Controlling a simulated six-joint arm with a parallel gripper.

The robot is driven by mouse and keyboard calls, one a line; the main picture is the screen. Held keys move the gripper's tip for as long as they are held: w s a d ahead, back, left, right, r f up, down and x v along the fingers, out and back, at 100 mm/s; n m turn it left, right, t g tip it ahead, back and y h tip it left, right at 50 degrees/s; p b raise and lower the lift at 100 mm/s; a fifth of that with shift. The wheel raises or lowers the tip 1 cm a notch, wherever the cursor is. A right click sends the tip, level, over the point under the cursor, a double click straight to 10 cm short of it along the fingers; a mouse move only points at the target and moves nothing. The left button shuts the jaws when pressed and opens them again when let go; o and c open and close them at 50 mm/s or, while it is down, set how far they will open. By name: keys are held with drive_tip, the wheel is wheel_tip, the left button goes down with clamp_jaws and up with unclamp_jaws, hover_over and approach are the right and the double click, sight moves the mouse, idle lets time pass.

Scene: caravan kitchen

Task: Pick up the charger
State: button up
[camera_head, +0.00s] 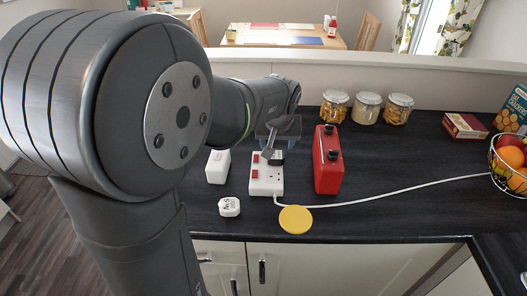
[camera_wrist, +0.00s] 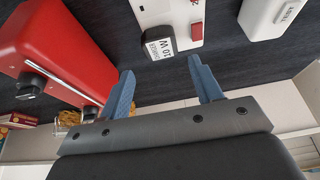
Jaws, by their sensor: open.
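The charger (camera_head: 273,157) is a small black block at the far end of the white power strip (camera_head: 264,187). In the wrist view the charger (camera_wrist: 159,42) has a pale label reading upside down, apparently "CHARGER 10 W". It sits at the end of the strip (camera_wrist: 155,12), near a red switch. My gripper (camera_head: 279,134) is just above and behind the charger in the head view. In the wrist view my gripper (camera_wrist: 161,67) is open, its two blue fingers apart and empty. The charger lies just beyond the fingertips, roughly between them. Contact is not visible.
A red radio-like box (camera_head: 328,160) stands close right of the strip. A white block (camera_head: 218,166) stands left, and a small white labelled piece (camera_head: 229,207) lies nearer. A yellow disc (camera_head: 296,220) is at the front edge. Jars (camera_head: 367,108) stand behind. A white cable runs right.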

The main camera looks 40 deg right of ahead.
sight(276, 155)
drive_tip(key=shift+x, duration=3.8)
drive_tip(key=c, duration=0.7)
